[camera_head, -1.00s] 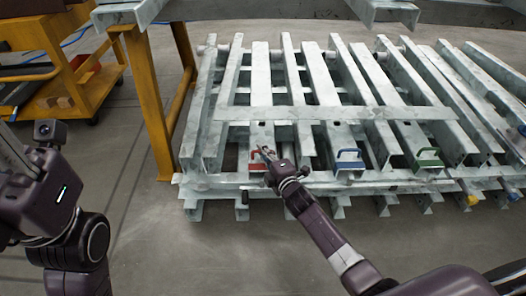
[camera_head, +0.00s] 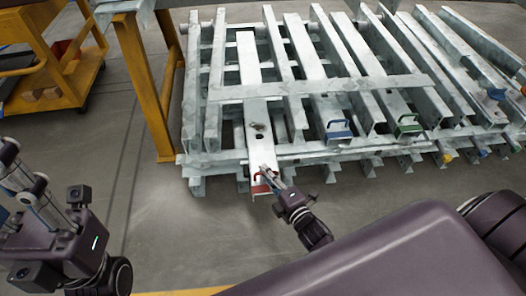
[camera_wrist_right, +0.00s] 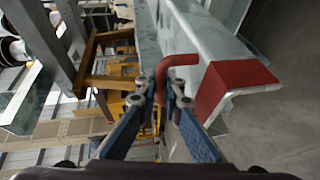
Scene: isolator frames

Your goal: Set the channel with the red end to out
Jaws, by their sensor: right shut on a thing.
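The channel with the red end is a long grey metal beam (camera_head: 247,70) in the rack's left part. Its red end (camera_head: 262,189) sticks out past the rack's front edge, nearer to me than the other channel ends. My right gripper (camera_head: 267,176) is at this end. In the right wrist view, its fingers (camera_wrist_right: 160,98) are shut on the red handle (camera_wrist_right: 180,60), beside the red-painted end (camera_wrist_right: 232,82). My left gripper (camera_head: 28,188) is at the far left, away from the rack; its jaw gap is unclear.
Channels with a blue handle (camera_head: 338,131) and a green handle (camera_head: 408,125) lie to the right in the rack. A crossbar (camera_head: 320,87) spans the channels. A yellow post (camera_head: 150,100) and cart (camera_head: 45,90) stand left. The floor before the rack is clear.

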